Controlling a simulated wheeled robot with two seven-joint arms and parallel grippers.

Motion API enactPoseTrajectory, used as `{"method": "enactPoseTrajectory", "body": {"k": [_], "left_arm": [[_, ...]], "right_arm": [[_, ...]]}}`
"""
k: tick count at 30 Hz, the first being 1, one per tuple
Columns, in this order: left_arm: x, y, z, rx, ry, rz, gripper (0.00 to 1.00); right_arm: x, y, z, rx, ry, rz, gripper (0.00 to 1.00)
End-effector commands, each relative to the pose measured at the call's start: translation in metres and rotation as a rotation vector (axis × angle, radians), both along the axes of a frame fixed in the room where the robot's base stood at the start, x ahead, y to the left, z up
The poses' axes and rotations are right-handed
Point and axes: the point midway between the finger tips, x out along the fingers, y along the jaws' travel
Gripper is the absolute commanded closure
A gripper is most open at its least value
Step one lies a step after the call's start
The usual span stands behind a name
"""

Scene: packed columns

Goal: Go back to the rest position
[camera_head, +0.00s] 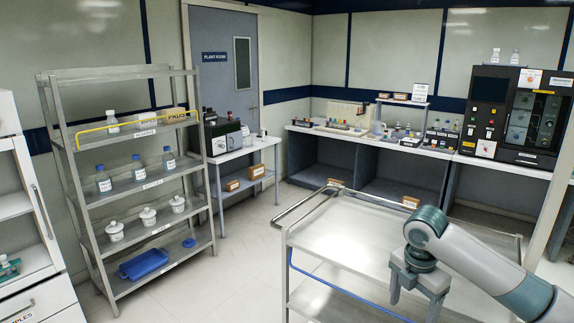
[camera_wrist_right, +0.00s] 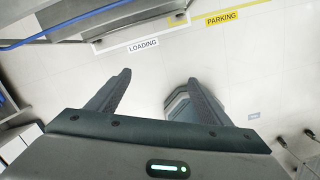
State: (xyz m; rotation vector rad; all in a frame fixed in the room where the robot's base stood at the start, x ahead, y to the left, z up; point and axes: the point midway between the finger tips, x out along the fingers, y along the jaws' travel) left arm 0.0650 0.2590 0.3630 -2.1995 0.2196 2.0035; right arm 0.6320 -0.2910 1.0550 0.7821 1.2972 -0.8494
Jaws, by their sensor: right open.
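My right gripper (camera_head: 415,302) comes in from the right in the head view, pointing down in front of the steel cart (camera_head: 340,235). Its fingers are apart. In the right wrist view my right gripper (camera_wrist_right: 158,80) is open with nothing between its fingers, above pale floor. My left gripper is not in view.
The cart's top is bare. A grey shelf rack (camera_head: 92,235) with bottles, white jars and a blue tray (camera_head: 144,264) stands at left. A black machine (camera_head: 512,115) sits on the counter at right. Floor (camera_head: 240,270) between rack and cart is clear.

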Motion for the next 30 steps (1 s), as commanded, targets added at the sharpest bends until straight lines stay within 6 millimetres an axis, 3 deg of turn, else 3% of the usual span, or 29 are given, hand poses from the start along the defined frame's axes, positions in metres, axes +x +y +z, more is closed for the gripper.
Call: {"method": "enactPoseTrajectory", "body": {"k": [10,17,20,23,30], "left_arm": [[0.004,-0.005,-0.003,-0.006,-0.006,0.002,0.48],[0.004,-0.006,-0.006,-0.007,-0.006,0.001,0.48],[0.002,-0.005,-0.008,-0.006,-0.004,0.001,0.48],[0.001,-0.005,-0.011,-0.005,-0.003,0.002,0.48],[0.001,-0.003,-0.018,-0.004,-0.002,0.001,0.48]], "right_arm": [[0.016,0.012,-0.042,0.07,-0.03,-0.119,0.27],[0.032,0.024,-0.098,0.152,-0.061,-0.276,0.27],[0.038,0.029,-0.133,0.194,-0.077,-0.374,0.27],[0.042,0.032,-0.182,0.242,-0.094,-0.502,0.27],[0.026,0.03,-0.318,0.331,-0.135,-0.844,0.27]]}}
